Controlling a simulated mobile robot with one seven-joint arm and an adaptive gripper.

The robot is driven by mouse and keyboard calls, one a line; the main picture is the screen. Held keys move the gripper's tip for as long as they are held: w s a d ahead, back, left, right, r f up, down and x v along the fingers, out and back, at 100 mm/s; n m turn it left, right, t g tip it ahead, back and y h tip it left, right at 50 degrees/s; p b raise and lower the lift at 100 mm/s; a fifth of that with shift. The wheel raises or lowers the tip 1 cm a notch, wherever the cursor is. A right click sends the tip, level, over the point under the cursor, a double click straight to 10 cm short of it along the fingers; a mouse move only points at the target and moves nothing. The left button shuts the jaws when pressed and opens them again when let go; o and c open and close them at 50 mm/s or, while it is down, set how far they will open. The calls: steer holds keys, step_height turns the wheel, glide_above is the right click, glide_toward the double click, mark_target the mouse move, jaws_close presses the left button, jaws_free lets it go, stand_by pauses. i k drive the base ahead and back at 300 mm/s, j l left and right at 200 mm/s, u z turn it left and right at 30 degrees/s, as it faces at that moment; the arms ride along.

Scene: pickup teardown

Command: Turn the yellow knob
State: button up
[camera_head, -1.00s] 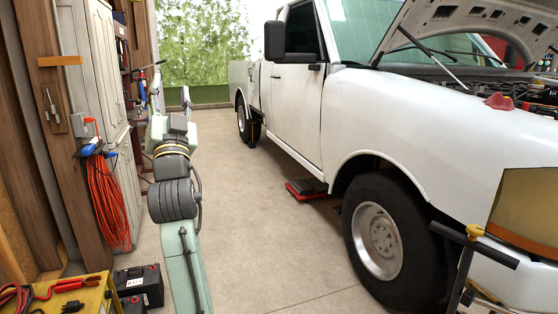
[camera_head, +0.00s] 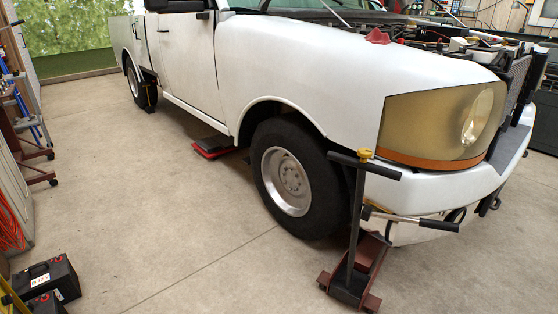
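The yellow knob (camera_head: 364,154) sits on top of the black T-shaped handle (camera_head: 352,200) of a floor jack. The jack's dark red base (camera_head: 356,277) stands on the floor in front of the white pickup's front corner, right of the front wheel. The handle stands roughly upright, with a dark crossbar near its top. The knob is small here and its turned position cannot be told. My gripper and arm are not in the current view.
The white pickup (camera_head: 200,62) fills the middle and right, its hood up. Its front wheel (camera_head: 288,180) is just left of the jack. A red-black creeper-like object (camera_head: 212,147) lies beside the truck. A black battery (camera_head: 46,282) stands at lower left. The concrete floor (camera_head: 180,240) between is clear.

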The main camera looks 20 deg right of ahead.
mark_target(364, 152)
steer(key=z, duration=1.2)
